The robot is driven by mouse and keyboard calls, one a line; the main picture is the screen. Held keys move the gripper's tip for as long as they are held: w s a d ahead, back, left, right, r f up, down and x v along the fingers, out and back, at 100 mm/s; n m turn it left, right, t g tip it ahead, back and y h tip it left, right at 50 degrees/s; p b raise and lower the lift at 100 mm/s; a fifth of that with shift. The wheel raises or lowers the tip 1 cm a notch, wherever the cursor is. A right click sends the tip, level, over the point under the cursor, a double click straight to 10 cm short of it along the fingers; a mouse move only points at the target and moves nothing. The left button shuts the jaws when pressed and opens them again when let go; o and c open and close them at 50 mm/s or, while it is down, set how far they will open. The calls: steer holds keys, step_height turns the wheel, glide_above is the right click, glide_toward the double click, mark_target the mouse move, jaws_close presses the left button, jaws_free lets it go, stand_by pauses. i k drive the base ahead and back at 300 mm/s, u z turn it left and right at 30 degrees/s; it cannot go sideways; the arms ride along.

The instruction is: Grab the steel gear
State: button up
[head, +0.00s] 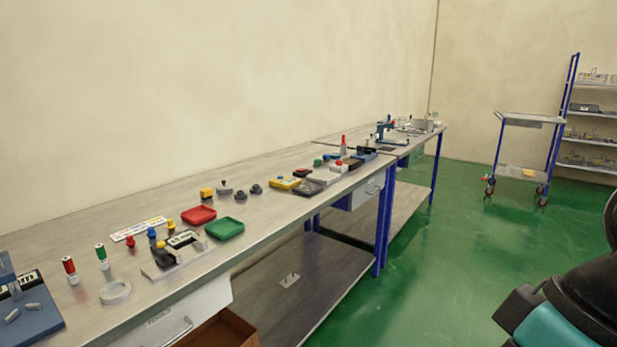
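Two small dark grey knob-like pieces, one at the front (240,197) and one behind it (256,189), stand on the long grey workbench (275,222). A lighter grey piece with a dark knob on top (224,187) stands just left of them. A pale grey ring (115,292) lies flat near the bench's front edge. Any of these could be the steel gear; teeth are too small to make out, so I cannot tell which. My gripper is not in view. Only a black and teal part of my arm shows at the lower right, well away from the bench.
A red tray (198,215) and a green tray (224,228) sit mid-bench. Red (69,270) and green (102,256) cylinders stand at the left. The green floor (440,265) is clear up to a trolley (530,118).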

mark_target(256, 189)
steer(key=z, duration=0.1)
steer(key=i, duration=1.5)
steer(key=u, duration=0.95)
steer(key=i, duration=1.35)
steer(key=u, duration=0.75)
